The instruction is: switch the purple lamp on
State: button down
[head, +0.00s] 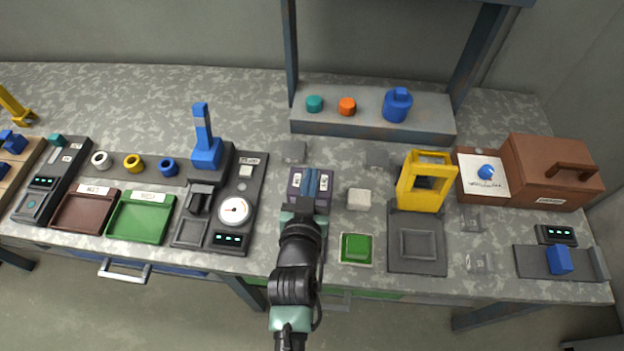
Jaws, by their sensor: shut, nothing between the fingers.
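A dark purple-grey box (296,178) with two small white labels and a blue upright part (312,182) between them stands mid-table. Its lettering is too small to read. My gripper (307,206) is shut and empty at the near side of this box, pointing away from me. My gripper and wrist hide the box's near part, and I cannot tell whether they touch it. I cannot make out a separate purple lamp or a purple glow; it may be part of this box or hidden behind my arm.
A green button (356,248) and a pale block (358,199) are close on the right. A yellow frame (427,181) stands beyond them. A gauge panel (246,190) is on the left. A raised shelf (372,127) with posts stands behind.

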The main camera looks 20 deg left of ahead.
jog(key=f, duration=0.1)
jog(key=w+f, duration=0.2)
jog(key=shift+a+b, duration=0.25)
jog(key=shift+b, duration=0.05)
jog(key=shift+f, duration=0.75)
jog(key=shift+d+f+b, duration=0.1)
jog(key=shift+f+b, duration=0.4)
jog(key=shift+b, duration=0.4)
jog(key=shift+r, duration=0.1)
